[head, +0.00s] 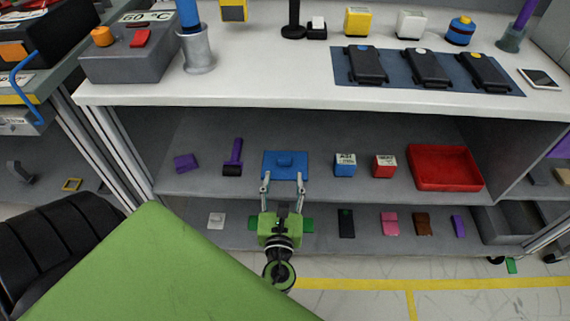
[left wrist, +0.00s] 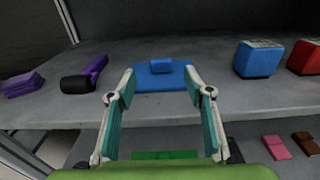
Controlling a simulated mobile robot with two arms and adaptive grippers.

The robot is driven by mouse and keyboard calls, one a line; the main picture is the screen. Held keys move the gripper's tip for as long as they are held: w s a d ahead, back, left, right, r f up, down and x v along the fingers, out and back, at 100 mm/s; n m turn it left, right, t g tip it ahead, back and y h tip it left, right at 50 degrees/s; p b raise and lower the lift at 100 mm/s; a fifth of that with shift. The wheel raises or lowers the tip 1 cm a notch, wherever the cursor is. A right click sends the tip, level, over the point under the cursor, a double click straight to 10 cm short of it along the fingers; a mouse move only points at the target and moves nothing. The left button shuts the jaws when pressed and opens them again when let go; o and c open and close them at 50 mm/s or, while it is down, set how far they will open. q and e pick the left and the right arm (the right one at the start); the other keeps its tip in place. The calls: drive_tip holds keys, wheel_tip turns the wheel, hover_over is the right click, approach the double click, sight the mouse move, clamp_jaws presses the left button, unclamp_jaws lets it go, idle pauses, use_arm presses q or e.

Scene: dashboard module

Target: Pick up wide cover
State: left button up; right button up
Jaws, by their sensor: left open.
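The wide cover seems to be the flat blue piece with a small raised block on top (head: 285,160), lying on the middle shelf. It also shows in the left wrist view (left wrist: 160,84), straight ahead between the fingers. My left gripper (head: 282,182) is open and empty, at the front edge of the blue piece. In the left wrist view its fingertips (left wrist: 159,82) appear at the left and right sides of the piece's front part. I cannot tell whether they touch it. My right gripper is not in view.
On the same shelf are a purple block (head: 186,163), a purple-handled roller (head: 233,158), a blue box (head: 345,165), a red box (head: 383,166) and a red tray (head: 445,168). The white tabletop (head: 270,93) overhangs above. Several small pieces lie on the lower shelf (head: 320,241).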

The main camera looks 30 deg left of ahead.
sight(285, 161)
use_arm(q)
drive_tip(key=x, duration=0.3)
drive_tip(key=shift+w+a, duration=0.15)
drive_tip(key=shift+w, duration=0.2)
drive_tip(key=shift+x, duration=2.35)
drive_tip(key=c, duration=1.2)
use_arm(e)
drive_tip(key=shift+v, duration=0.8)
